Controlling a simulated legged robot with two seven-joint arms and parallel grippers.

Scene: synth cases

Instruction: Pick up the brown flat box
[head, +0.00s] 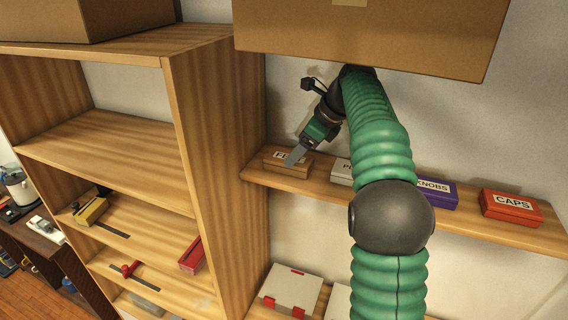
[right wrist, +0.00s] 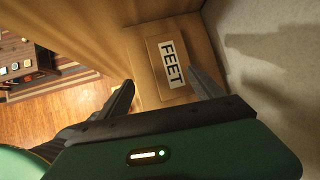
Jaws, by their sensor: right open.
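The brown flat box (head: 288,161) lies at the left end of the narrow wall shelf in the head view, close to the tall wooden shelf unit. In the right wrist view the box (right wrist: 163,84) shows a white label reading FEET. My right gripper (head: 294,155) reaches down over the box, and its finger covers part of the label in the head view. In the right wrist view the two dark fingers of my right gripper (right wrist: 162,85) are apart, with the box beyond and between them. I cannot tell whether they touch it. My left gripper is in neither view.
A white box (head: 341,171), a purple KNOBS box (head: 437,195) and an orange CAPS box (head: 510,208) sit along the same wall shelf (head: 467,223). A large cardboard box (head: 370,35) hangs over the arm. The wooden shelf unit (head: 208,170) stands close on the left.

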